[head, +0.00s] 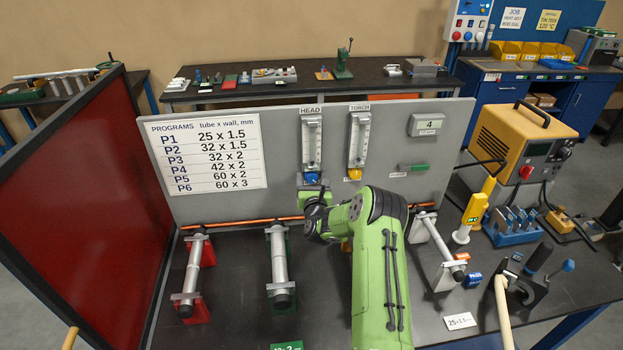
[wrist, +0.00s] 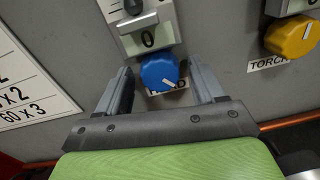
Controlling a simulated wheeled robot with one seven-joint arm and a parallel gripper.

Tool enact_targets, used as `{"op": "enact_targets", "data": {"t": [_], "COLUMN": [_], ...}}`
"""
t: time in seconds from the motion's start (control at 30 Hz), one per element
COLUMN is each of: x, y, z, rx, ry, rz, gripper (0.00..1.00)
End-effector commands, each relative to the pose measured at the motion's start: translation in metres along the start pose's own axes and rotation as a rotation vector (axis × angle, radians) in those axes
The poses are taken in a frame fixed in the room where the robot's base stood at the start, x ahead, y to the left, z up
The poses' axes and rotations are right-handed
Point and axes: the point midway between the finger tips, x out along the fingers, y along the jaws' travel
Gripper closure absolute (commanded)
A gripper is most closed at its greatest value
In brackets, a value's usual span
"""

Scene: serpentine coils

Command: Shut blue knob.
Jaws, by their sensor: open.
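In the wrist view my gripper (wrist: 160,85) is open, with one finger on each side of the blue knob and gaps between fingers and knob. The fingers are not closed on it. The HEAD label below the knob is partly covered. A "0" shows on the plate above the knob.
A yellow knob (wrist: 292,36) under the TORCH flowmeter (head: 359,135) is to the right. The program chart (head: 206,153) is on the panel's left. Tubes on stands (head: 279,262) are on the bench below. A copper pipe (head: 240,224) runs along the panel's foot.

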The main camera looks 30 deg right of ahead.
Motion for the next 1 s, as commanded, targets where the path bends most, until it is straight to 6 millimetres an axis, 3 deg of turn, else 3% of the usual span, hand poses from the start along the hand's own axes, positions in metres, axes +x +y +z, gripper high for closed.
{"op": "enact_targets", "data": {"t": [0.23, 0.6, 1.0], "x": [0.0006, 0.0004, 0.0008], "y": [0.0, 0.0, -0.0015], "z": [-0.0009, -0.0006, -0.0019], "rx": [0.0, 0.0, -0.111], "ry": [0.001, 0.0, -0.007], "rz": [0.001, 0.001, 0.0], "gripper": [0.35, 0.88, 0.88]}}
